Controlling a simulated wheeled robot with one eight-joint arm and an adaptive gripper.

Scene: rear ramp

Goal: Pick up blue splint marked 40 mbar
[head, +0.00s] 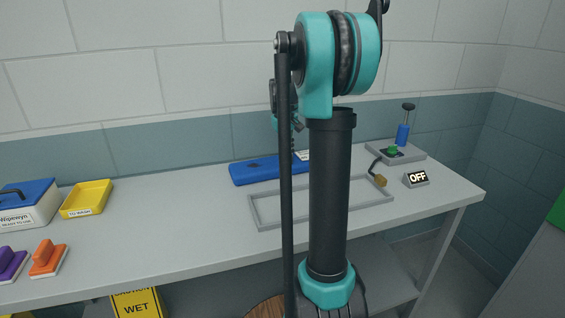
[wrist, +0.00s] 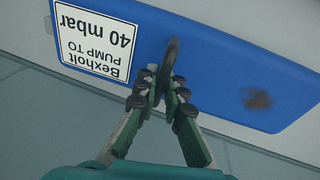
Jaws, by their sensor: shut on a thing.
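The blue splint (head: 258,171) lies flat near the back of the grey bench, partly hidden behind my arm. In the wrist view the splint (wrist: 205,62) shows a white label reading "Bexholt PUMP TO 40 mbar", upside down, and a brown smudge at its right. My gripper (wrist: 166,90) is over the middle of the splint. Its fingertips are closed together on a dark loop (wrist: 170,58) that stands up from the splint's face. In the head view my arm covers much of the splint, and I cannot clearly make out the fingertips there.
A grey rectangular frame (head: 264,215) lies in front of the splint. At right are a blue-handled pump (head: 403,134) and an "OFF" sign (head: 417,179). At left are a yellow tray (head: 87,198), a wipes box (head: 28,204) and orange and purple scrubbers. The wall is close behind.

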